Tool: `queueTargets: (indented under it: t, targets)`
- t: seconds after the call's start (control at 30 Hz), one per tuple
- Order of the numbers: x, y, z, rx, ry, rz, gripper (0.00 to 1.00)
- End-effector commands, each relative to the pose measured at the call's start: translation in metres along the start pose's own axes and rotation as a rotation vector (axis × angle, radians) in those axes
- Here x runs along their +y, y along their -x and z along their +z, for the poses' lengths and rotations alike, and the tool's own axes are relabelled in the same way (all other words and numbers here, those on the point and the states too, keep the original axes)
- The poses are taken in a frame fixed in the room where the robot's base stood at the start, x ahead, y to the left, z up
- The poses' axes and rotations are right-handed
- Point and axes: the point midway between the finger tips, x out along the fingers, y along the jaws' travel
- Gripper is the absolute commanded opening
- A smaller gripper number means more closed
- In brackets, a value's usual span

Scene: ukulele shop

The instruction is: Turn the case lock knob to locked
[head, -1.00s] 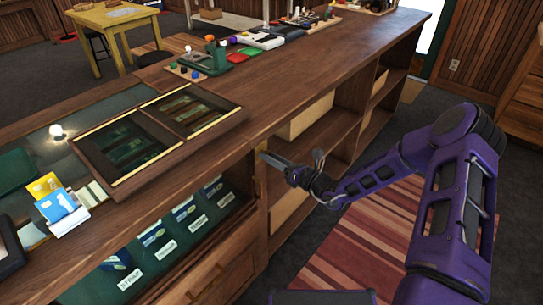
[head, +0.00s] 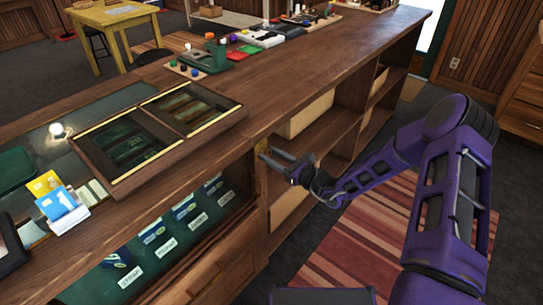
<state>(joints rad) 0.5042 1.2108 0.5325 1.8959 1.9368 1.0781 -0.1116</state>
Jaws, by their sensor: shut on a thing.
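The case lock shows as a small brass-coloured plate (head: 261,171) on the upright post at the right end of the glass-fronted case, under the counter top. My gripper (head: 265,156) reaches from the right with its fingertips at this plate. The two fingers show one above the other with a gap between them, shut on the lock knob. The knob itself is hidden by the fingertips and too small to make out, so I cannot tell which way it points.
The wooden counter (head: 300,75) runs just above my gripper, with open shelves (head: 318,135) to its right. String packs (head: 185,207) lie inside the case. A card holder (head: 68,218) stands on the counter at left. The striped rug (head: 345,250) lies on clear floor.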

Motion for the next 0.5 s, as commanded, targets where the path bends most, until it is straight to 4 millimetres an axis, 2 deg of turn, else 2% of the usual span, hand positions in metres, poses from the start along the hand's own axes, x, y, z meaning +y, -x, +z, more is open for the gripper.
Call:
queueTargets:
  t: [0.37,0.4,0.5]
  targets:
    - [0.0,0.0002,-0.0004,0.001,0.004,0.0,0.0]
    - [0.0,0.0002,-0.0004,0.001,0.004,0.0,0.49]
    - [0.0,0.0002,-0.0003,0.001,0.003,0.0,0.67]
